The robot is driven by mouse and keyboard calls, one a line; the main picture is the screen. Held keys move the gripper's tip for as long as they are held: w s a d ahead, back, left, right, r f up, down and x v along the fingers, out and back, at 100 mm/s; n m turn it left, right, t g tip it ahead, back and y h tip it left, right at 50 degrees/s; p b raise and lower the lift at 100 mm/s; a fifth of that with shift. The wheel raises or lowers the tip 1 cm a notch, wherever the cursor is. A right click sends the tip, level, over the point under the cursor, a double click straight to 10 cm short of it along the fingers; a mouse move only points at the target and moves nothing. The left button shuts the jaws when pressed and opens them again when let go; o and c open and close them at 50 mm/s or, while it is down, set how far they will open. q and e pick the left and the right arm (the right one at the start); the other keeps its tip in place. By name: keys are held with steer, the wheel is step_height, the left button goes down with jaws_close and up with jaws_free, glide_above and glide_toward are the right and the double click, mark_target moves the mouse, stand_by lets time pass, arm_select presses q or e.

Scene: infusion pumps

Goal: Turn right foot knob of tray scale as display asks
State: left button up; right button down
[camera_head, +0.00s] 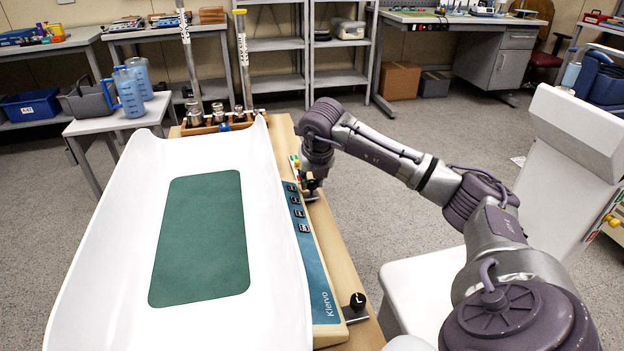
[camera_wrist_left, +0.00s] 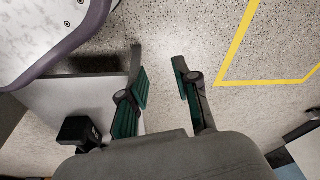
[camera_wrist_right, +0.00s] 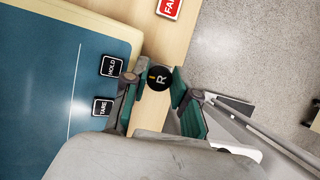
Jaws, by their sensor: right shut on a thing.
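The white tray scale (camera_head: 90,262) with a green mat (camera_head: 203,240) stands on a wooden table. Its blue side panel (camera_head: 312,272) carries several black buttons. The right foot knob (camera_wrist_right: 160,77), black with a letter R and a yellow mark, sits beside the panel. My right gripper (camera_wrist_right: 155,75) is shut on it, one finger on each side; in the head view the right gripper (camera_head: 312,187) mostly hides this knob. Another black foot knob (camera_head: 357,301) is at the panel's near end. I cannot read any display. My left gripper (camera_wrist_left: 158,60) is open and empty above the floor.
A red label (camera_wrist_right: 169,7) lies on the wood beyond the knob. A wooden rack with metal weights (camera_head: 215,120) stands at the tray's far end. A side table with blue jugs (camera_head: 132,90) is at the left. Open floor (camera_head: 410,130) lies right of the table.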

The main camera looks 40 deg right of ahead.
steer(key=shift+n, duration=0.3)
steer(key=n+y, duration=0.1)
steer(key=n, duration=0.2)
steer(key=shift+d+t, duration=0.1)
steer(key=shift+t, duration=0.3)
steer(key=shift+r+n+y, duration=0.1)
steer(key=shift+n+y, duration=0.2)
steer(key=shift+n, duration=0.1)
steer(key=shift+n+y+p, duration=0.4)
steer(key=shift+n, duration=0.7)
arm_select(q)
steer(key=shift+s+a+f+p, duration=0.1)
steer(key=shift+s+f, duration=0.3)
steer(key=shift+f, duration=0.25)
steer(key=shift+s+f+p, duration=0.15)
steer(key=shift+s+f, duration=0.3)
steer(key=shift+f, duration=0.25)
steer(key=shift+s+a+f+p, duration=0.1)
steer(key=shift+s+f, duration=0.3)
steer(key=shift+f, duration=0.25)
arm_select(e)
steer(key=shift+n+y, duration=0.4)
steer(key=shift+n, duration=0.7)
steer(key=c, duration=0.9)
jaws_free()
arm_select(q)
steer(key=shift+d, duration=0.1)
